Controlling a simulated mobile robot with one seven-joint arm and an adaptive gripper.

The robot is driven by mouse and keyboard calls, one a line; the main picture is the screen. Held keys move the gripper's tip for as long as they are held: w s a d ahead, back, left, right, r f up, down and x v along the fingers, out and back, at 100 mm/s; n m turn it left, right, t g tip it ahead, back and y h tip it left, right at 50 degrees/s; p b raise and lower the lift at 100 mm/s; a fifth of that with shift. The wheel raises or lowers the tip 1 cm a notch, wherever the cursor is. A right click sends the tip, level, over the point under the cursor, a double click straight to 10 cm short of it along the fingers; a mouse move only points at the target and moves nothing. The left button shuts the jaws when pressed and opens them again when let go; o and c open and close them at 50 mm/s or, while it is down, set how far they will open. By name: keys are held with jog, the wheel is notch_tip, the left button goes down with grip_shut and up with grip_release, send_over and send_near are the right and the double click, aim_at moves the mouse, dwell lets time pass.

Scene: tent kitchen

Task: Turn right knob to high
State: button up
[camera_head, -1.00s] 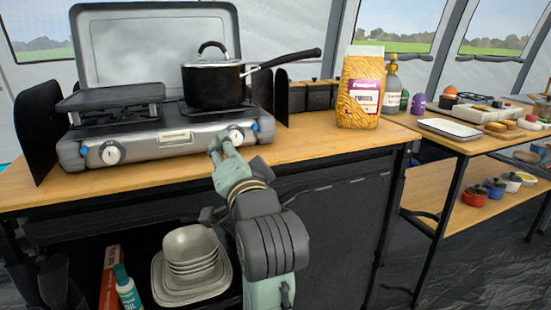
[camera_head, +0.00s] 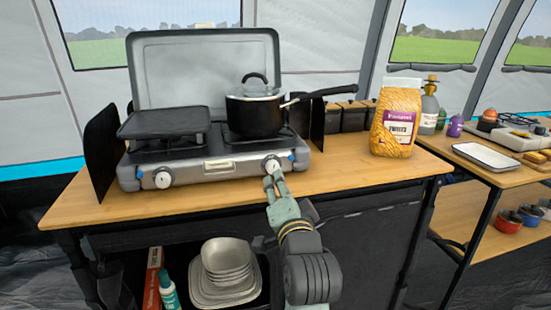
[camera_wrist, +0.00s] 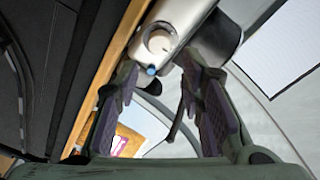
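The right knob (camera_head: 271,165) is a white dial on the front of the grey two-burner camping stove (camera_head: 220,168). It also shows in the wrist view (camera_wrist: 160,40), with a pale bar across its face and a blue part beside it. I cannot tell its exact setting. My gripper (camera_head: 273,180) is just in front of and slightly below the knob in the head view. In the wrist view my gripper (camera_wrist: 160,64) has its fingers apart with nothing between them. The knob lies beyond the fingertips, roughly in line with the gap. The left knob (camera_head: 163,178) is clear of my gripper.
A black lidded pot (camera_head: 254,110) stands on the right burner, its handle pointing right. A flat dark griddle (camera_head: 165,122) covers the left burner. A yellow pasta bag (camera_head: 397,118) stands right of the stove. The wooden counter (camera_head: 335,174) between them is clear.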

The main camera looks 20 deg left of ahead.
aim_at(274, 169)
jog(key=x, duration=0.7)
jog(key=shift+w+a+f+p, duration=0.1)
jog(key=shift+w+a+p, duration=0.1)
jog(key=shift+w+p, duration=0.1)
jog(key=shift+c, duration=0.5)
grip_shut()
